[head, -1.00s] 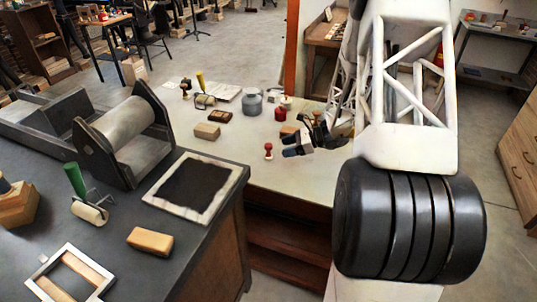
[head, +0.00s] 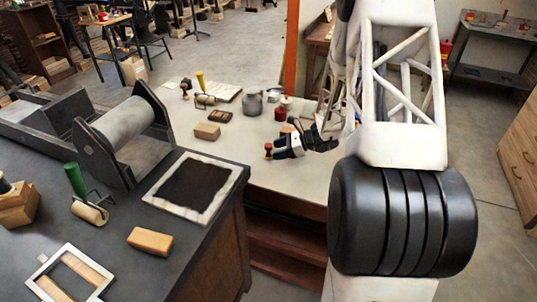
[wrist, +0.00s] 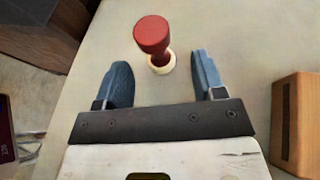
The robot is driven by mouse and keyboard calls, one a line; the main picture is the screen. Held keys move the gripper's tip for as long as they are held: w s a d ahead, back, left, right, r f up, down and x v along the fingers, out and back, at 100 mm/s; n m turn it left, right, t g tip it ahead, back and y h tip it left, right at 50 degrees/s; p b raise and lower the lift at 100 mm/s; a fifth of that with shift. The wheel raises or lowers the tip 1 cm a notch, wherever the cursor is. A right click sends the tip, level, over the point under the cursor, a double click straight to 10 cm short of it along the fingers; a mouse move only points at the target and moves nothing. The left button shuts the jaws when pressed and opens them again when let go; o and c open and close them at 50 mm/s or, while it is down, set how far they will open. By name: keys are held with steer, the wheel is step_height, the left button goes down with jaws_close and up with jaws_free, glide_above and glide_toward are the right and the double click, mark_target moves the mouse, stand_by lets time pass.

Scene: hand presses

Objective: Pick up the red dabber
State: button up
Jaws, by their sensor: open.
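The red dabber (head: 268,150) stands upright on the light table. It has a red knob and a cream base, and it also shows in the wrist view (wrist: 152,36). My gripper (head: 278,148) is open and low over the table, right beside the dabber. In the wrist view my gripper (wrist: 160,62) has its two blue-grey fingers spread to the left and right, with the dabber's base near the gap between the fingertips. There is space between each finger and the dabber, and nothing is held.
A wooden block (wrist: 298,125) stands right of my gripper in the wrist view. On the table's far part are a tan block (head: 207,131), a dark pad (head: 220,116), a grey pot (head: 252,104) and a red pot (head: 280,114). The table left of the dabber is clear.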

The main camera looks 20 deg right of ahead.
mark_target(269, 145)
steer(key=shift+x, duration=2.1)
steer(key=c, duration=1)
steer(key=shift+r, duration=0.2)
steer(key=shift+r, duration=1.6)
steer(key=s+a, duration=0.1)
steer(key=s, duration=0.4)
steer(key=s+a+r, duration=0.1)
steer(key=s, duration=0.4)
steer(key=s+a, duration=0.1)
steer(key=s, duration=0.4)
steer(key=shift+s+a+r, duration=0.25)
steer(key=shift+s+a, duration=0.05)
steer(key=shift+s, duration=0.05)
